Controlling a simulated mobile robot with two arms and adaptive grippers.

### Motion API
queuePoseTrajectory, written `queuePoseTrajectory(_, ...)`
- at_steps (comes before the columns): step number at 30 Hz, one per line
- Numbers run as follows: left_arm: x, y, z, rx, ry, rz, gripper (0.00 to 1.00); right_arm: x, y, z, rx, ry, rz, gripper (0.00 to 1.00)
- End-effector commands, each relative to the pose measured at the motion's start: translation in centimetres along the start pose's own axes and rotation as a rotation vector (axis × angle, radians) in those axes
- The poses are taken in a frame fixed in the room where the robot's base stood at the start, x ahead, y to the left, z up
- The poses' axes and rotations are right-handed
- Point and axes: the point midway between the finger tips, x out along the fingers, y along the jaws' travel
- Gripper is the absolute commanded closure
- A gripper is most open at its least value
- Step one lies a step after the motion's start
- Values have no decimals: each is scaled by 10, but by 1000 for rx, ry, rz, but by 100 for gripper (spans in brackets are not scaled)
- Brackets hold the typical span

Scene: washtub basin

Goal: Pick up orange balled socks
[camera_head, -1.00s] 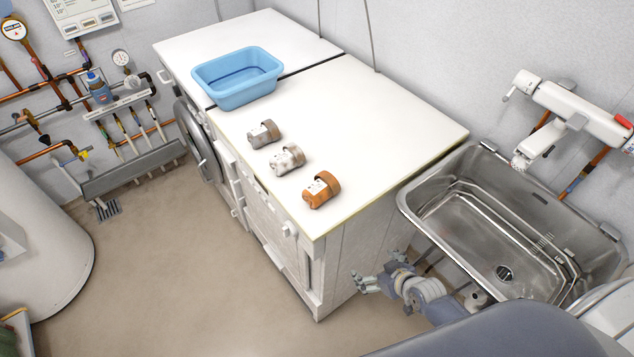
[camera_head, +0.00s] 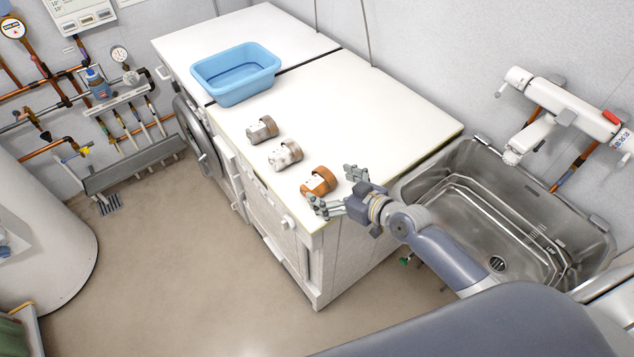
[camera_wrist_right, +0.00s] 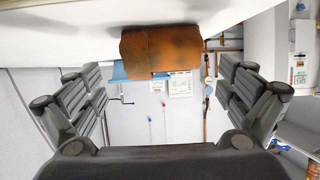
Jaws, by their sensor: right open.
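The orange balled socks (camera_head: 317,181) lie on the white worktop near its front right corner, the nearest of three sock balls in a row. In the right wrist view the orange socks (camera_wrist_right: 160,50) show ahead of the fingers, above the middle of the picture. My right gripper (camera_head: 336,190) is open at the worktop's corner, with its fingers spread just short of the orange socks. In the wrist view the fingers (camera_wrist_right: 160,88) stand wide apart with nothing between them. My left gripper is not in view.
A grey sock ball (camera_head: 262,129) and a whitish sock ball (camera_head: 285,154) lie behind the orange one. A blue tub (camera_head: 236,92) stands farther back on the worktop (camera_head: 360,110). A steel sink (camera_head: 450,165) is at the right. The worktop right of the socks is clear.

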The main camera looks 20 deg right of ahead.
Motion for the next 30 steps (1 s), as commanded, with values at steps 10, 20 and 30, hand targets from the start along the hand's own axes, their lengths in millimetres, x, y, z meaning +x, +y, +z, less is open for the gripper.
queuePoseTrajectory(10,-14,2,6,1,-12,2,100,36,-3,-2,2,0,0,3)
queuePoseTrajectory(20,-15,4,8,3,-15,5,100,53,-3,0,0,-1,1,3)
queuePoseTrajectory(30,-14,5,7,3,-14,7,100,52,-3,0,-1,-1,1,50)
